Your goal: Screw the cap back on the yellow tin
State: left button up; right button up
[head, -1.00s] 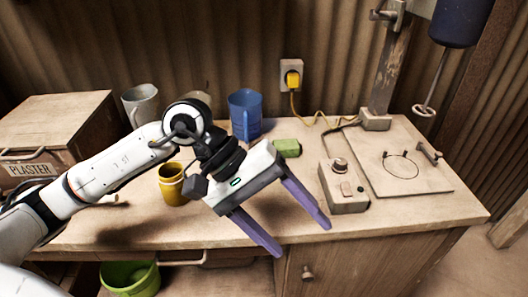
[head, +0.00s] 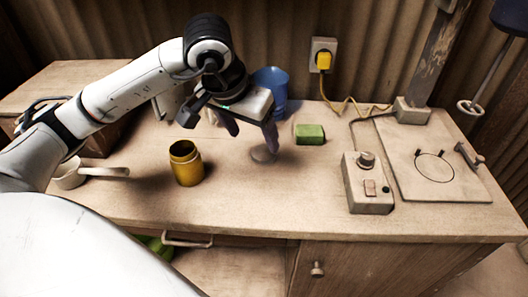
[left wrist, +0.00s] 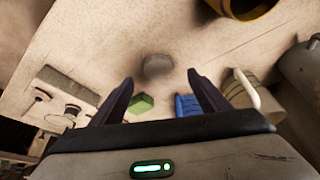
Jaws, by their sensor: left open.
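The yellow tin (head: 187,168) stands upright on the bench with its top uncovered; part of it shows at the top edge of the left wrist view (left wrist: 258,12). A small round grey piece, seemingly the cap (head: 262,154), lies on the bench right of the tin; it also shows in the left wrist view (left wrist: 157,66). My left gripper (head: 253,138) is open and empty, pointing down over the cap. In the left wrist view the cap appears between and beyond the fingertips (left wrist: 160,78), apart from them. My right gripper is out of view.
A blue cup (head: 271,84) and a green block (head: 310,134) stand behind the cap. A control box (head: 366,185) and a press with a base board (head: 425,180) are at right. A white scoop (head: 95,172) lies left of the tin. The bench front is clear.

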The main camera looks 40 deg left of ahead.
aim_at(263, 152)
pick_arm(q)
jog(key=shift+x, duration=0.8)
jog(key=shift+w+d+x, duration=0.1)
jog(key=shift+x, duration=1.2)
jog(key=shift+w+d+x, duration=0.1)
jog(key=shift+x, duration=1.2)
jog(key=shift+r, duration=0.15)
jog(key=c, duration=1.2)
notch_tip(263, 152, up, 10)
jog(key=shift+p, duration=0.3)
